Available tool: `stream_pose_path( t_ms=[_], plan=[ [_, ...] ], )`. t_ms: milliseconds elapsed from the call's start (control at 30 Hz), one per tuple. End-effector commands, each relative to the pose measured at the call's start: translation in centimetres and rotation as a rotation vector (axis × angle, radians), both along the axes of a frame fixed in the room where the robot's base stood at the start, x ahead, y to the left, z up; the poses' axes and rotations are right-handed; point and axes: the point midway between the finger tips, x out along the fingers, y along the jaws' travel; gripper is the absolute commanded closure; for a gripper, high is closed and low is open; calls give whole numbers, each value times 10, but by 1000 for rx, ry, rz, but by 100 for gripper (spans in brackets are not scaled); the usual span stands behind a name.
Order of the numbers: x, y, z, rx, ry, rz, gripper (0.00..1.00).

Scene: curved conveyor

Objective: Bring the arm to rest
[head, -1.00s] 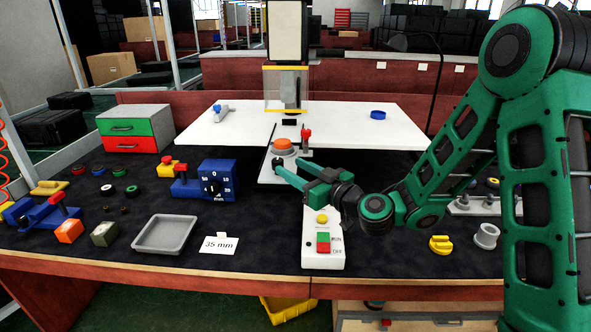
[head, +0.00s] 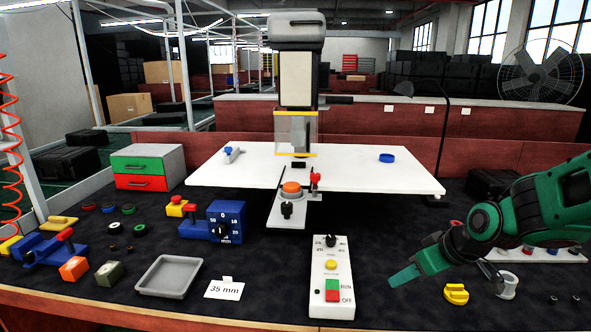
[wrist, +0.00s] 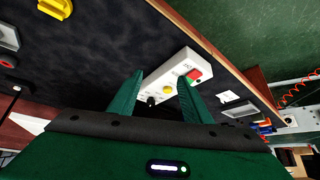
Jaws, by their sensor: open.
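My green gripper (head: 398,278) hangs above the dark bench mat at the right, to the right of the white control box (head: 332,268). In the wrist view my gripper (wrist: 158,97) shows two green fingers spread apart with nothing between them. My arm is folded in at the right side of the head view. In the head view the gap between the fingers is hard to make out.
A yellow knob-like part (head: 456,294) and a grey ring part (head: 507,284) lie close below my arm. A grey tray (head: 168,276) and a 35 mm card (head: 224,289) lie at the left.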

Motion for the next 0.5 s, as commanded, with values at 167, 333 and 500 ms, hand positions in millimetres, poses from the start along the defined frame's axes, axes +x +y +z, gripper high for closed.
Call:
stream_pose_path(
  t_ms=[167, 333, 500],
  plan=[
    [-82, -82, 8, -54, 223, -322, 56],
    [-170, -130, 20, -41, 422, -652, 56],
    [-233, -145, 28, 0, 558, -884, 56]
  ],
)
